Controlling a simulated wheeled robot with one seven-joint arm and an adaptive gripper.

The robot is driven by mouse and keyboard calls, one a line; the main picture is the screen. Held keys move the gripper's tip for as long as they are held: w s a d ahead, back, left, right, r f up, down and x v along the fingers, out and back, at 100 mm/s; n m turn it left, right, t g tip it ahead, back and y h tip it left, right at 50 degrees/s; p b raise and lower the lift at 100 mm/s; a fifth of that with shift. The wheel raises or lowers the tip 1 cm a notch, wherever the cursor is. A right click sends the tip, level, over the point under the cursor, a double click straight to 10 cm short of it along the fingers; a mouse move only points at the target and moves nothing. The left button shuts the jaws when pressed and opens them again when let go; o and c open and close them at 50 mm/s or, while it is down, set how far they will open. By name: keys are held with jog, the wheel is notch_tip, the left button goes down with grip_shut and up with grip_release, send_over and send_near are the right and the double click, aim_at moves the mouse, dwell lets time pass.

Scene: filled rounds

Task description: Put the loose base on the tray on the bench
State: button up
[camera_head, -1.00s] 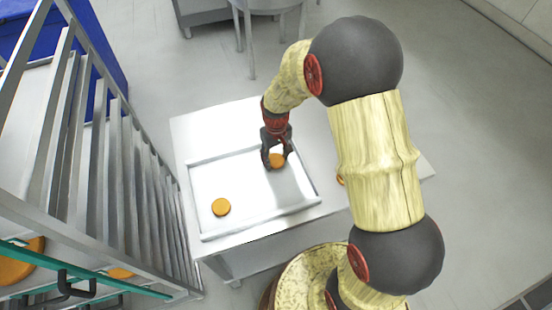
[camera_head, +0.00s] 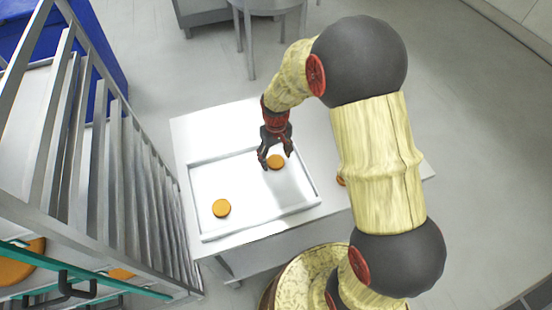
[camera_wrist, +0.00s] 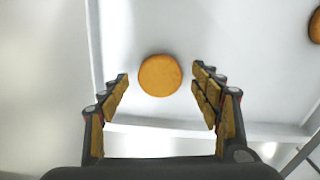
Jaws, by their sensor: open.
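The tray (camera_head: 207,232) is a pale, low-rimmed rectangle on the bench (camera_head: 205,125). Two round orange-brown bases lie flat on it: one near its back right (camera_head: 276,163), the other near its front left (camera_head: 221,208). My gripper (camera_head: 276,158) is open and empty just above the back-right base. In the wrist view, that base (camera_wrist: 160,75) lies between and slightly beyond the spread fingers, apart from both. The other base (camera_wrist: 315,27) is cut off at the right edge. A third orange piece (camera_head: 341,181) shows beside the tray, mostly hidden by my arm.
A tall metal rack (camera_head: 110,165) stands close along the left of the bench, with more orange rounds (camera_head: 15,268) at its lower left. A teal-edged glass panel with a dark handle (camera_head: 75,284) is there too. A round grey table (camera_head: 265,5) stands behind. The tray's middle is clear.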

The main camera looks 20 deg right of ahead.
notch_tip(320, 180, up, 11)
jog(key=p, duration=0.2)
notch_tip(320, 180, up, 14)
jog(key=f+t, duration=0.1)
jog(key=t, duration=0.1)
send_over(276, 162)
jog(key=s, duration=0.7)
jog(key=s+r+m+t, duration=0.1)
jog(key=s+r, duration=0.3)
jog(key=s, duration=0.3)
jog(key=s+r+t, duration=0.2)
jog(key=s+r, duration=0.2)
jog(key=s, duration=0.3)
jog(key=shift+s+r+m+t, duration=0.25)
jog(key=shift+s+m+t, duration=0.05)
jog(key=shift+s+m, duration=0.1)
jog(key=shift+w, duration=0.1)
notch_tip(276, 162, down, 2)
jog(key=shift+f+b, duration=0.15)
jog(key=shift+b, duration=0.95)
jog(key=shift+c, duration=0.7)
